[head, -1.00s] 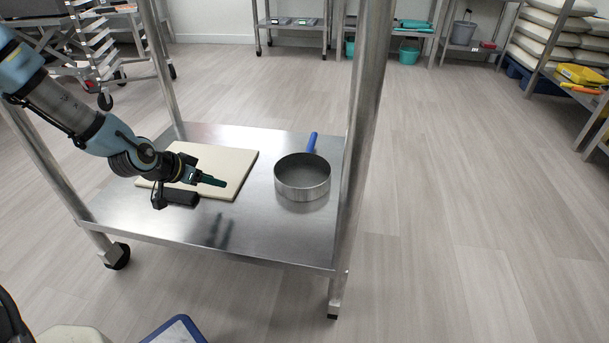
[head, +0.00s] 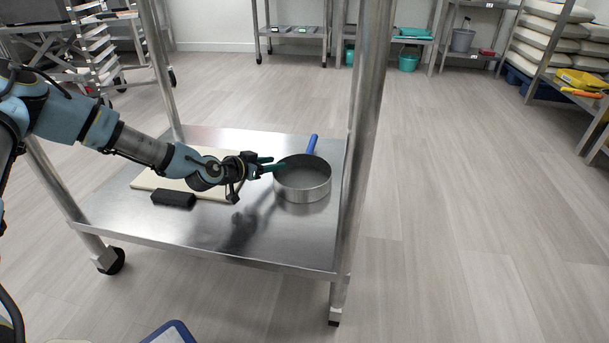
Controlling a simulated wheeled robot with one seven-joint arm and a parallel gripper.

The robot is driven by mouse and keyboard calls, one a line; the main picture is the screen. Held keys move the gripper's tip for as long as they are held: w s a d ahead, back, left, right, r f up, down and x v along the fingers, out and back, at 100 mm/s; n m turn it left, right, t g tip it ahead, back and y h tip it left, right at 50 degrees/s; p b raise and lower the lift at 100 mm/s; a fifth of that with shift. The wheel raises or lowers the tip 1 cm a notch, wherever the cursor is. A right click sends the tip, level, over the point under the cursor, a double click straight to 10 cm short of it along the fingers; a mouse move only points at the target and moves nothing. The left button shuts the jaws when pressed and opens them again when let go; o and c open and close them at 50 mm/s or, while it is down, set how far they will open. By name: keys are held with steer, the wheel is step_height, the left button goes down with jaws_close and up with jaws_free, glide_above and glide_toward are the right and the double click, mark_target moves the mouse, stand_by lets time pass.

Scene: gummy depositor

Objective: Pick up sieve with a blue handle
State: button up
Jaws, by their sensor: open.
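The sieve (head: 303,184) is a round grey metal pan shape with a blue handle (head: 312,144) pointing away to the back. It sits on the right part of the metal cart shelf (head: 205,236). My gripper (head: 270,164) is open, with green fingertips pointing right. In the picture its fingertips are at the left rim of the sieve; I cannot tell whether they touch it. The handle is fully in view and clear of my gripper.
A cream board (head: 150,182) lies on the left of the shelf, partly behind my arm. A black block (head: 174,198) lies at its front edge. A metal post (head: 364,140) rises close to the right of the sieve.

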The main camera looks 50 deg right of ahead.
steer(key=b+x, duration=0.2)
steer(key=x, duration=0.2)
steer(key=shift+d+f, duration=0.15)
steer(key=shift+d, duration=0.05)
jaws_close()
stand_by(1.2)
